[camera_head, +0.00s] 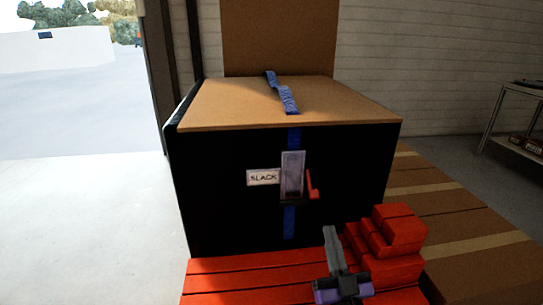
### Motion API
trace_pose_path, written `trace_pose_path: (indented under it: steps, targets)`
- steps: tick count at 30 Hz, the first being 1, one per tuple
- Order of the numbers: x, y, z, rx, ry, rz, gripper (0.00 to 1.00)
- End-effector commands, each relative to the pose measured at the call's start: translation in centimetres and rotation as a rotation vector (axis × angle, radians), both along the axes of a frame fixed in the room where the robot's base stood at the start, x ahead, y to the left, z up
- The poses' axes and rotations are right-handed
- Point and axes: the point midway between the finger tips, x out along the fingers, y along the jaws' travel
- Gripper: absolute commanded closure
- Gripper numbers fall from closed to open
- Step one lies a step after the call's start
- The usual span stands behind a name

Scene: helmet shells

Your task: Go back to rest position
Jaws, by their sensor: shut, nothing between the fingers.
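My gripper (331,231) is at the lower middle of the head view, with dark grey fingers pointing up and purple parts below. Its fingers are shut with nothing between them. It appears in front of and below a grey strap buckle (292,174) with a red lever (312,186) on its right side. The buckle sits on the front of a black crate (225,205) with a brown lid (230,103). A blue strap (290,222) runs over the lid and down the front. The gripper looks apart from the buckle and lever.
A white label reading "SLACK" (263,177) is left of the buckle. A red slatted surface (225,282) lies in front of the crate, with red stepped blocks (398,222) near my gripper. A shelf rack (518,120) stands at right. Open floor (90,220) is at left.

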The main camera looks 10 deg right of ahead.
Motion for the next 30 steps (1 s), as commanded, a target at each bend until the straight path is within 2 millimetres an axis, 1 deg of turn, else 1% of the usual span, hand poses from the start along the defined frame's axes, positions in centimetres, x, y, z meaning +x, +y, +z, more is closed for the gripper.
trace_pose_path:
  steps: [1, 2, 5, 8, 14, 15, 19, 24, 30]
  targets:
    - [-0.3, 0.0, 1.2, 0.001, -0.014, 0.000, 1.00]
    - [-0.9, -0.1, 1.2, 0.002, -0.011, 0.001, 1.00]
    - [-3.5, -0.1, 0.4, 0.006, 0.018, 0.001, 1.00]
    - [-6.7, -0.2, -1.0, 0.010, 0.062, 0.000, 1.00]
    - [-14.1, -0.3, -3.9, 0.015, 0.179, -0.002, 1.00]
    - [-15.6, -0.4, -4.4, 0.017, 0.203, -0.002, 1.00]
    - [-20.5, -0.5, -5.7, 0.016, 0.286, -0.003, 1.00]
    - [-26.6, -0.6, -6.6, 0.015, 0.399, -0.005, 1.00]
    - [-33.1, -0.8, -6.8, 0.006, 0.534, -0.006, 1.00]
